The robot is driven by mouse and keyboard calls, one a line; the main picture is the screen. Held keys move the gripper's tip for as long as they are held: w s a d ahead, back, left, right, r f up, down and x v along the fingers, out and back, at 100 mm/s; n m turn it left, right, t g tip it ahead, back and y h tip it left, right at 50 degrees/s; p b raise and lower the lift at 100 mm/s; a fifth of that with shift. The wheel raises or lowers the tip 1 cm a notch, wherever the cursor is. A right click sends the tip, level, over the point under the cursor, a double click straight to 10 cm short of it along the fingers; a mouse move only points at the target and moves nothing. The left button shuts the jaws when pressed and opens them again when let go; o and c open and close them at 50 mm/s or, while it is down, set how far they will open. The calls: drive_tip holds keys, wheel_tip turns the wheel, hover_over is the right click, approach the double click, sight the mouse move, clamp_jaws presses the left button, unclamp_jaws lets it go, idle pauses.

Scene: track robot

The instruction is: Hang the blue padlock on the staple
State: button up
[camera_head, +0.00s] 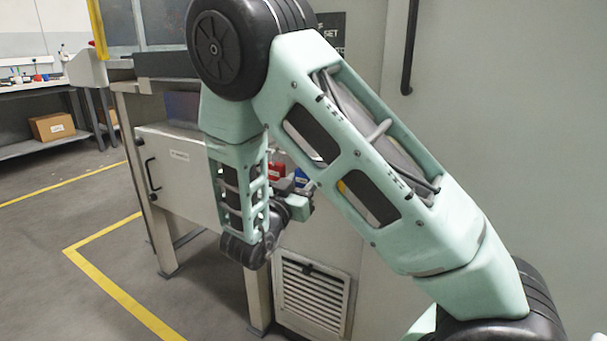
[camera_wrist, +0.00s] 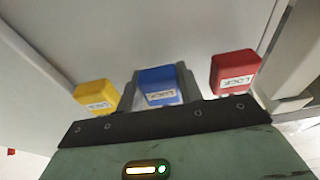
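The blue padlock (camera_wrist: 160,86) is in the middle of the wrist view, its label facing my camera. My gripper (camera_wrist: 160,82) has one grey finger on each side of it, very close to its sides. I cannot tell whether the fingers press on it or stand slightly apart. In the head view, a small part of the blue padlock (camera_head: 301,178) shows just above my gripper (camera_head: 302,198), by the cabinet front. My arm hides much of this area. The padlock's shackle is hidden, and I cannot make out the staple in either view.
A yellow padlock (camera_wrist: 97,95) is left of the blue one and a red padlock (camera_wrist: 234,72) is right of it, both close to the fingers. A vented panel (camera_head: 312,295) is below my gripper. A workbench with a drawer (camera_head: 180,165) stands left; floor there is clear.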

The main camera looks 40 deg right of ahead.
drive_tip(key=shift+r, duration=0.25)
idle(0.4)
drive_tip(key=shift+r+p, duration=0.55)
drive_tip(key=shift+p, duration=0.3)
drive_tip(key=r+p+v, duration=0.1)
drive_tip(key=r+v, duration=0.1)
drive_tip(key=v, duration=1)
drive_tip(key=shift+s+a+r+p, duration=0.15)
drive_tip(key=shift+a+p, duration=0.2)
drive_tip(key=shift+a, duration=0.3)
